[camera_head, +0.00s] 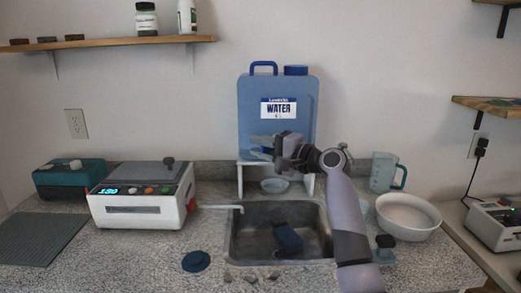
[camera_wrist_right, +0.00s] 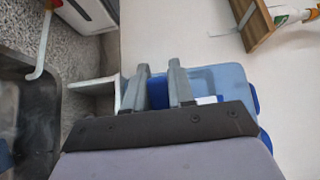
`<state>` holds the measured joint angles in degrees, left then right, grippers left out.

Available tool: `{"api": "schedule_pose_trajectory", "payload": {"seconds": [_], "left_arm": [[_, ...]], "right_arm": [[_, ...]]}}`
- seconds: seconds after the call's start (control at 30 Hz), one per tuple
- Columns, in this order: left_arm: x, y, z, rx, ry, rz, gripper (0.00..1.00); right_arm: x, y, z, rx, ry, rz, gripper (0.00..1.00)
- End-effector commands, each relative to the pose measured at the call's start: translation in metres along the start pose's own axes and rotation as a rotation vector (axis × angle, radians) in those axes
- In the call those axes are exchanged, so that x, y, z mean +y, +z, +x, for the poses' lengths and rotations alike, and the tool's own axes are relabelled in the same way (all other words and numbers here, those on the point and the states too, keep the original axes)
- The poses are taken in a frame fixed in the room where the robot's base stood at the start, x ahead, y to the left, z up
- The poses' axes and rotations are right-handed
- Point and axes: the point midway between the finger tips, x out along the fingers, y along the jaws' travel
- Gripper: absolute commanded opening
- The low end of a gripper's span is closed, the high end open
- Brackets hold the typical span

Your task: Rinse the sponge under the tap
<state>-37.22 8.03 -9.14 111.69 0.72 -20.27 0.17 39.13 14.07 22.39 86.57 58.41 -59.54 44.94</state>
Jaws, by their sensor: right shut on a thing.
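A dark blue object (camera_head: 287,238), which looks like the sponge, lies in the metal sink (camera_head: 240,246). A blue water container (camera_head: 252,112) stands on a white stand (camera_head: 240,182) behind the sink. My right gripper (camera_head: 262,146) is in front of the container's lower part. It is shut on a small blue part there, likely its tap, mostly hidden by the fingers. The right wrist view shows the gripper (camera_wrist_right: 168,82) against the container (camera_wrist_right: 225,80). A thin pale spout (camera_head: 222,208) reaches over the sink's left edge. My left gripper is out of view.
A white appliance (camera_head: 143,202) stands left of the sink, and a blue disc (camera_head: 196,261) lies in front of it. A white bowl (camera_head: 408,218) and a clear jug (camera_head: 384,172) stand at the right. A small bowl (camera_head: 274,186) sits under the stand.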

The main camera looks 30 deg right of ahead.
Motion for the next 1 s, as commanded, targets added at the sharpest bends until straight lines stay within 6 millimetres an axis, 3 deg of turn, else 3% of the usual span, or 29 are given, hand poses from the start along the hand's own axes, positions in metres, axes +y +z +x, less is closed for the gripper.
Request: {"api": "schedule_pose_trajectory", "payload": {"seconds": [0.53, 0.57, 0.6, 1.0], "left_arm": [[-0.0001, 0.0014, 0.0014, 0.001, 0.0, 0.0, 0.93], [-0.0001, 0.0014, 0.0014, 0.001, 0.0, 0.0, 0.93], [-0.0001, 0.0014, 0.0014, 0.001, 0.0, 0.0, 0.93], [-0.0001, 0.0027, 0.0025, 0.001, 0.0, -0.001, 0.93]], "right_arm": [[0.0004, 0.0008, -0.0012, -0.028, 0.001, 0.0, 0.0], [0.0004, 0.0008, -0.0012, -0.028, 0.001, 0.0, 0.33], [0.0004, 0.0008, -0.0012, -0.028, 0.001, 0.0, 0.45], [0.0016, 0.0001, -0.0073, -0.027, 0.002, 0.0, 0.45]]}}
